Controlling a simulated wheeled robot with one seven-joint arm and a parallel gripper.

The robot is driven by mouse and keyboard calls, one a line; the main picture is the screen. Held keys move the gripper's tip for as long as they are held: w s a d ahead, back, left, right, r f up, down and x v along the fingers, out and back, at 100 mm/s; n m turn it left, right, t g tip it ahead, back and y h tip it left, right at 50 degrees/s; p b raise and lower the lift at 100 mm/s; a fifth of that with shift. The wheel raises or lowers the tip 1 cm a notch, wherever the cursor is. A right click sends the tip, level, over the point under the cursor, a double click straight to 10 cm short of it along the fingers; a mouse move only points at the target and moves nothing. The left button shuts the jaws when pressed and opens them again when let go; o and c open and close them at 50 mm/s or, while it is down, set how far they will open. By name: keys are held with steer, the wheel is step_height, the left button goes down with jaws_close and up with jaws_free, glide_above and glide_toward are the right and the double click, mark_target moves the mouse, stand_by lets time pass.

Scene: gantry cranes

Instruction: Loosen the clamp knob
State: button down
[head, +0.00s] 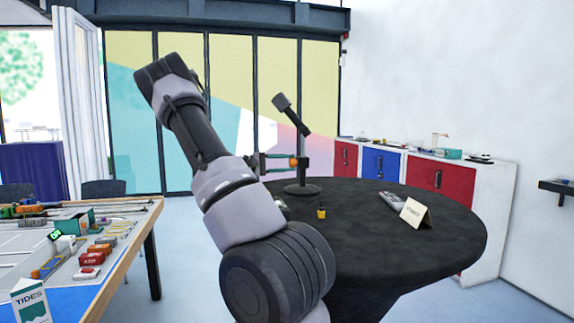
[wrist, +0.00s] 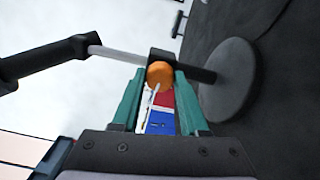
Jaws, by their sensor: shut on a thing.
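The clamp knob (wrist: 159,74) is a small orange piece on a dark clamp block on the stand's pole. In the wrist view it sits between the two green fingers of my gripper (wrist: 160,88), which are shut on it. In the head view the orange knob (head: 294,162) shows beside the pole, with the green fingers of my gripper (head: 304,162) around it. The stand (head: 302,188) has a round dark base on the black round table and a tilted dark head (head: 290,113) at its top. My arm hides part of the table's left side.
The black round table (head: 420,250) also holds a small yellow item (head: 321,213), a grey handheld device (head: 391,200) and a folded card (head: 415,213). A table with several small models (head: 95,250) stands at the left. Cabinets (head: 424,172) line the right wall.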

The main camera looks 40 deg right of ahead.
steer(key=shift+c, duration=2.2)
jaws_free()
steer(key=v, duration=1.1)
